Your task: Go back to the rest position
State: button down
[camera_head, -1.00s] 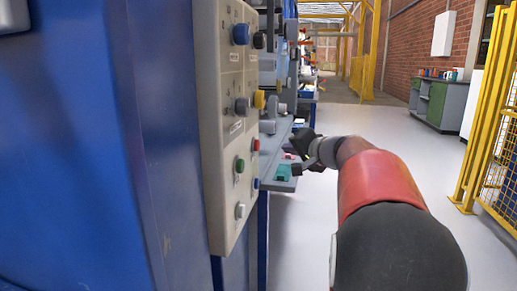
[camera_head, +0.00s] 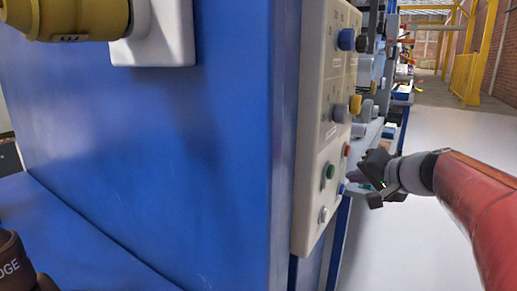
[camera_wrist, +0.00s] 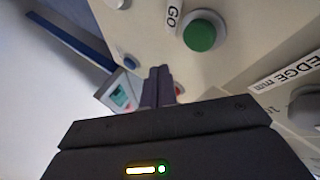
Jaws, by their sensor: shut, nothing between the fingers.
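My gripper (camera_head: 372,182) is at the right in the head view, at the end of my red and grey arm. It is beside the lower right edge of the beige control panel (camera_head: 312,150). In the wrist view the two dark fingers (camera_wrist: 158,86) are together and empty. Ahead of them is the panel face with a green button (camera_wrist: 200,32) beside a "GO" label. I cannot tell from these frames whether the fingertips touch anything.
The blue machine cabinet (camera_head: 200,160) fills the left. A yellow cylinder (camera_head: 70,15) on a light block is at top left. A grey shelf (camera_head: 362,198) lies behind my gripper. Yellow posts (camera_head: 472,55) stand far off. The pale floor (camera_head: 455,135) on the right is open.

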jog(key=s+a+f+n+g+p, duration=0.1)
jog(key=s+a+n+g+p, duration=0.2)
jog(key=s+a, duration=0.65)
jog(key=s+f+n+g+h+p, duration=0.1)
jog(key=s+f+h+p, duration=0.1)
jog(key=s, duration=0.6)
jog(key=s+f+n+g+h+p, duration=0.1)
jog(key=s+f+n+g+h, duration=0.1)
jog(key=s+f, duration=0.3)
jog(key=s, duration=0.3)
jog(key=shift+s+n+h+p, duration=0.25)
jog(key=shift+n+h+p, duration=0.05)
jog(key=shift+h+p, duration=0.1)
jog(key=shift+d, duration=0.1)
